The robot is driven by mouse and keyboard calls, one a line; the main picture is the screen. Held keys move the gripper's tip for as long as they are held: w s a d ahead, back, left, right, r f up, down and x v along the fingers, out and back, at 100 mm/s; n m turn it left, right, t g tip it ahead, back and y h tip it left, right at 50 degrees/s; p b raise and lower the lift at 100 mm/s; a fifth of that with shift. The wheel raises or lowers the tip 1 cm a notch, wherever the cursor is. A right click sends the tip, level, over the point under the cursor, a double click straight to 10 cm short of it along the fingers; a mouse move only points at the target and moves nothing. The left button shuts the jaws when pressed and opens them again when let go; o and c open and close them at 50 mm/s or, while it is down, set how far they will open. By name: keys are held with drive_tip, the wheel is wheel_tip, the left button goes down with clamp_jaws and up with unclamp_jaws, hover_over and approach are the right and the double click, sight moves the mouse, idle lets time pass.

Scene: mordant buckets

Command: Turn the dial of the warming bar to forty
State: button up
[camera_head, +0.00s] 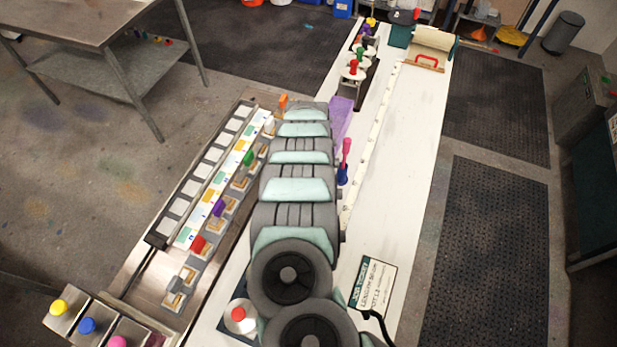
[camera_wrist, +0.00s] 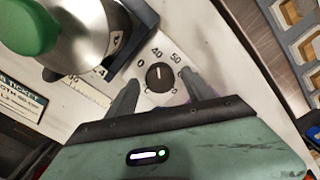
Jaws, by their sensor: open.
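In the wrist view, the dial (camera_wrist: 158,77) is a round dark knob with a pale pointer line, set on a white plate. The plate carries the marks 0, 40 and 50. The pointer points up in the picture, roughly toward the 40; its exact setting is hard to read. My gripper (camera_wrist: 160,80) is open, with one dark finger on each side of the dial; I cannot tell whether either touches it. In the head view my arm covers this area, and neither the dial nor the gripper can be made out.
A silver pot (camera_wrist: 88,30) with a green knob stands in a dark square holder close by the dial. A printed ticket (camera_wrist: 20,98) lies left; a compartmented rack (camera_wrist: 300,45) is right. In the head view, a red-capped pot (camera_head: 239,319) and a long white table (camera_head: 400,150) show.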

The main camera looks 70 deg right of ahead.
wheel_tip(320, 180, up, 11)
drive_tip(key=shift+f+b, duration=0.15)
drive_tip(key=shift+b, duration=0.2)
idle(0.6)
